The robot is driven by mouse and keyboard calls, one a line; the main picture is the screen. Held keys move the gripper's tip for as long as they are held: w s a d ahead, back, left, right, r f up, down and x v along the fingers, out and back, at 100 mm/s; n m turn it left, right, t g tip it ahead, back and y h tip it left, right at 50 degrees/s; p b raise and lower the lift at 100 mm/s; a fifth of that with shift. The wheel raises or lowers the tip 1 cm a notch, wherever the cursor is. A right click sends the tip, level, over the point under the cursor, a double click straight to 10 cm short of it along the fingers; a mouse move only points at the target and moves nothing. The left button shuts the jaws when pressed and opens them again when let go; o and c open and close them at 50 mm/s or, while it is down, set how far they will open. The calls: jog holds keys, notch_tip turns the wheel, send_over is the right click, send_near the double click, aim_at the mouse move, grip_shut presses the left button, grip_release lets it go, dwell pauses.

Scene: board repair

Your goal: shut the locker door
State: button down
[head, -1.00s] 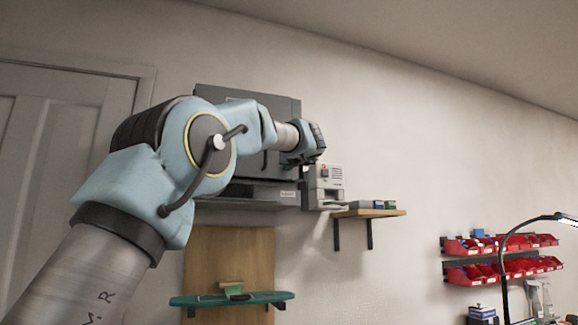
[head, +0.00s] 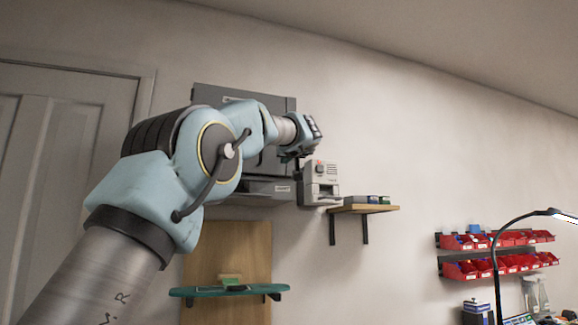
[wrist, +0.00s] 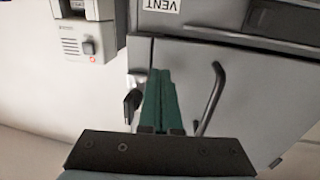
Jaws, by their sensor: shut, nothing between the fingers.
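The grey locker (head: 262,187) hangs on the wall behind my arm. Its door (head: 285,108) looks almost flush with the body; a dark gap shows along one edge in the wrist view, and I cannot tell if it is fully shut. In the wrist view, the door (wrist: 255,95) has a dark bar handle (wrist: 213,98), and a black latch or key (wrist: 131,104) sits by the door's edge. My gripper (wrist: 160,74) is shut and empty, its green fingers together in front of the door's edge, between latch and handle. Contact is unclear. My arm hides much of the door in the head view.
A green shelf (head: 205,292) is below. Red bins (head: 490,268) and a lamp (head: 497,262) are at right. The wall at upper right is clear.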

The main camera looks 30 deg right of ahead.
jog(key=d+b+v, duration=0.1)
jog(key=b+v, duration=0.4)
jog(key=v, duration=0.5)
jog(key=shift+s+d+f, duration=0.2)
jog(key=shift+s+d, duration=0.1)
jog(key=shift+s, duration=0.2)
jog(key=w+a+f+m+g+y, duration=0.1)
jog(key=w+a+f+g, duration=0.2)
jog(key=f, duration=0.6)
jog(key=w+a+f+g+y, duration=0.1)
jog(key=w+a+f, duration=0.3)
jog(key=f, duration=0.4)
jog(key=w+a+f+m+g+y, duration=0.1)
jog(key=w+a+f+g, duration=0.2)
jog(key=f, duration=0.6)
jog(key=s+a+f+g+y, duration=0.1)
jog(key=s+a+f+g, duration=0.2)
jog(key=a+f, duration=1.4)
jog(key=s+a+f+n+g, duration=0.2)
jog(key=s+a+f+g, duration=0.1)
jog(key=s+a+f, duration=0.5)
jog(key=s+a+f+n+g, duration=0.1)
jog(key=s+a+f+g, duration=0.1)
jog(key=s+a+f, duration=0.5)
jog(key=s+f, duration=0.6)
jog(key=f, duration=0.1)
jog(key=shift+a+f+n+g, duration=0.35)
jog(key=shift+a+n+g, duration=0.05)
